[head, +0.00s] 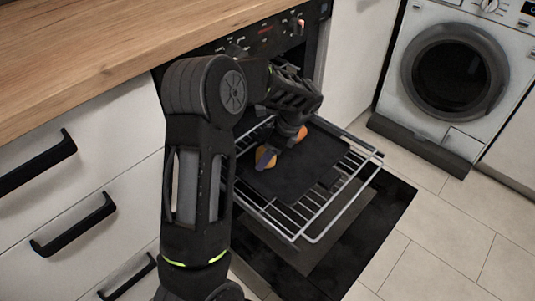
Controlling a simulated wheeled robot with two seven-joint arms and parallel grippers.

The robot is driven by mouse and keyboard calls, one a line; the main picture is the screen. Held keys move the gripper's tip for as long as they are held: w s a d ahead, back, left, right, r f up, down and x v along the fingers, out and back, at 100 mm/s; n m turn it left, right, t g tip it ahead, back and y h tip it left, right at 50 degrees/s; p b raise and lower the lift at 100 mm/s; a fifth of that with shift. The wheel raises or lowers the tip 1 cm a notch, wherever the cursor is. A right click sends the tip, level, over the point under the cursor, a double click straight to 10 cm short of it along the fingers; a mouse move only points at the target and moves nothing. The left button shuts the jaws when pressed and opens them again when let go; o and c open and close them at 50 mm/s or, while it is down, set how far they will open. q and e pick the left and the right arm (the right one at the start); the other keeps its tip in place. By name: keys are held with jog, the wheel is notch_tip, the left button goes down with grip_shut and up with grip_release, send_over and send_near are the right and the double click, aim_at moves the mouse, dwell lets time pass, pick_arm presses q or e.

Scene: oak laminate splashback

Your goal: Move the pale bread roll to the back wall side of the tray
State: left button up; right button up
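A dark tray (300,178) rests on the pulled-out wire rack of the open oven. My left gripper (279,142) reaches down over the tray, close to both rolls. Its fingertips are small, dark and partly hidden, so I cannot tell whether they are open, shut or touching a roll. My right gripper is not in view.
The wire rack (315,235) sticks out above the lowered dark oven door (345,250). A wooden worktop (110,40) and white drawers with black handles (75,222) are at left. A washing machine (455,75) stands at right. The tiled floor (445,240) is clear.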

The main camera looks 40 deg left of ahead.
pick_arm(q)
jog(key=shift+f, duration=0.1)
jog(key=o, duration=1.5)
jog(key=p+v, duration=0.4)
jog(key=v, duration=0.8)
